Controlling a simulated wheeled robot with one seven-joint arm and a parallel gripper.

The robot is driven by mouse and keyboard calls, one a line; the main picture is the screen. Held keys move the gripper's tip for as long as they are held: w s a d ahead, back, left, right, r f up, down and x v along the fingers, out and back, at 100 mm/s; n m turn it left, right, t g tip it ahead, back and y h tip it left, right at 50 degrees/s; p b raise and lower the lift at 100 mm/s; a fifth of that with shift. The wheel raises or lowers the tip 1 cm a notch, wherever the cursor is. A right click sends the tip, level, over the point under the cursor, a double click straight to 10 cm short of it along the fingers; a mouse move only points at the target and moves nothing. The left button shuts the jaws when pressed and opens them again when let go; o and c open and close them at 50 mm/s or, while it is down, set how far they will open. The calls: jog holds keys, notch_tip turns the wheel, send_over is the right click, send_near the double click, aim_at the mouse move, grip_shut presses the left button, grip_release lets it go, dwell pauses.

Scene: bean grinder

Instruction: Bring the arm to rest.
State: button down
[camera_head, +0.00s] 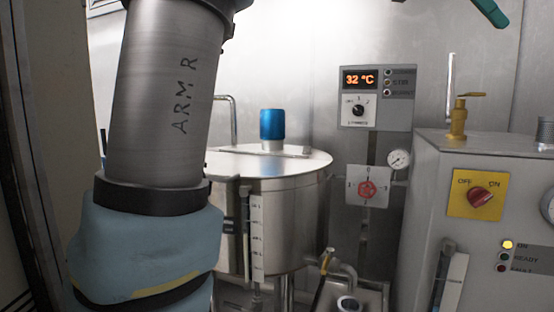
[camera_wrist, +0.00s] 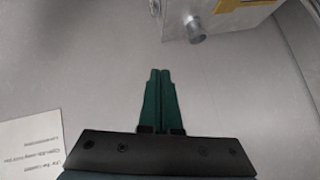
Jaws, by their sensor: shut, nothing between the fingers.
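My gripper (camera_wrist: 159,74) shows in the wrist view with its two green fingers side by side and shut, nothing between them. It points toward a plain grey surface, and I see no contact with anything. In the head view a green finger tip of the gripper (camera_head: 490,12) appears at the top right corner, high above the grey machine. My arm, marked "ARM R", fills the left part of the head view, in front of the steel tank (camera_head: 290,215).
The tank carries a blue cap (camera_head: 272,124). A control panel (camera_head: 377,98) reads 32 °C. A grey machine (camera_head: 430,190) with a yellow switch plate (camera_head: 477,194) stands at the right. The wrist view shows a metal pipe stub (camera_wrist: 195,30) and a paper label (camera_wrist: 30,145).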

jog(key=w+a+f+n+t+y+p, duration=0.1)
jog(key=w+a+f+n+y, duration=0.1)
jog(key=w+a+f+n, duration=0.5)
jog(key=w+a+f+n+t+y, duration=0.1)
jog(key=w+a+f+n+y, duration=0.15)
jog(key=a+f, duration=0.55)
jog(key=w+a+f+n+t+y+p, duration=0.1)
jog(key=w+a+f+n, duration=0.35)
jog(key=f, duration=0.65)
jog(key=s+a+f+n+y+p, duration=0.1)
jog(key=s+a+f+n, duration=0.3)
jog(key=a+f, duration=0.5)
jog(key=s+a+f+n+y, duration=0.3)
jog(key=s+a+f, duration=0.4)
jog(key=a+f, duration=0.3)
jog(key=a+n, duration=0.1)
jog(key=a, duration=0.2)
jog(key=shift+a+f+n+g+p, duration=0.15)
jog(key=shift+a+n+g+p, duration=0.15)
jog(key=shift+a+g+p, duration=0.1)
jog(key=shift+d, duration=0.1)
